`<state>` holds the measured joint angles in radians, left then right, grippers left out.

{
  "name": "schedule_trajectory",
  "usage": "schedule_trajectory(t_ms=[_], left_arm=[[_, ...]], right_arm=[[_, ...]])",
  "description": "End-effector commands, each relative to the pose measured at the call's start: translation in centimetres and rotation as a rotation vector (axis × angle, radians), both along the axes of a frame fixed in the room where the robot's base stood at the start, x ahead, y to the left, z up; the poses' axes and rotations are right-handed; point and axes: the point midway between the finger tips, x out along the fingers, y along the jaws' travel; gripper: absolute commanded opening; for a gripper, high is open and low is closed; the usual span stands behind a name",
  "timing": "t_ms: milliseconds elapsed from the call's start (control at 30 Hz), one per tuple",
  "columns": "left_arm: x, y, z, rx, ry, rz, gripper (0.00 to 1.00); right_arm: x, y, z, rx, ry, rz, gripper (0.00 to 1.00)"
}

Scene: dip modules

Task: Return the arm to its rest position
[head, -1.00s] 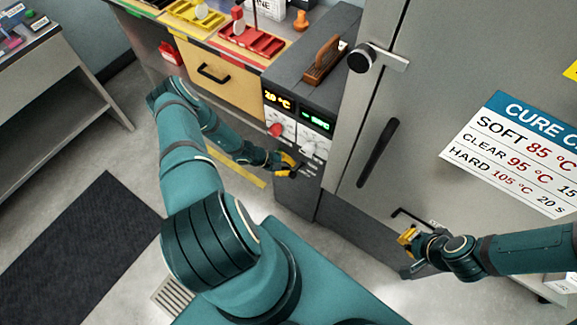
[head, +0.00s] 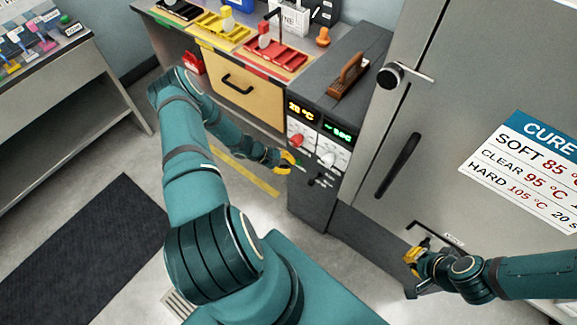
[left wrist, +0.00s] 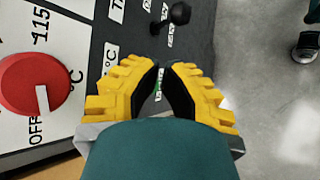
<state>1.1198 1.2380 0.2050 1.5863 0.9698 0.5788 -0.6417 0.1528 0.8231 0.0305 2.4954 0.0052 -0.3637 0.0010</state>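My left arm (head: 190,195), teal, reaches from the bottom of the head view toward the grey control unit. My left gripper (head: 291,162) has yellow fingers and hovers beside the unit's front, left of and below its red knob (head: 297,140). In the left wrist view the gripper (left wrist: 162,68) has its fingertips slightly apart, with panel showing between them and nothing held. My right arm (head: 540,275) comes in from the right edge. My right gripper (head: 416,257) is by the lower front of the big grey cabinet; its finger gap is unclear.
The control unit (head: 318,212) has lit displays, a white knob (head: 327,158) and a small black lever (head: 317,181). The cabinet door has a long black handle (head: 397,165). A bench with coloured trays (head: 275,60) stands behind, a table (head: 60,110) at left. Floor around the dark mat (head: 85,255) is clear.

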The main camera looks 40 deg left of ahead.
Motion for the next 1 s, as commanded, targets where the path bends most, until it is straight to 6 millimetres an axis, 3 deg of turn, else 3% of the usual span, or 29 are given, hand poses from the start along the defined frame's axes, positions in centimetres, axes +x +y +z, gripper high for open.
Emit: schedule_trajectory(t_ms=[367, 467, 567, 800, 1000], left_arm=[[0.0, 0.0, 0.0, 0.002, 0.0, -0.001, 0.0], [0.1, -1.1, 0.0, 0.009, 0.013, -0.032, 0.0], [0.1, -4.2, 0.0, 0.04, 0.054, -0.133, 0.0], [-2.4, -14.5, 0.9, 0.272, 0.153, -0.527, 0.0], [-4.9, -20.6, 3.2, 0.517, 0.081, -0.798, 0.0]], right_arm=[[0.0, 0.0, 0.0, 0.0, -0.001, 0.0, 0.0], [0.0, 0.0, -0.3, 0.0, 0.0, 0.0, 0.0], [0.0, 0.0, -1.0, -0.001, 0.001, 0.001, 0.0], [-0.2, 0.2, -3.8, -0.003, 0.006, 0.004, 0.0], [-0.3, 0.3, -6.1, -0.006, 0.011, 0.006, 0.0]])
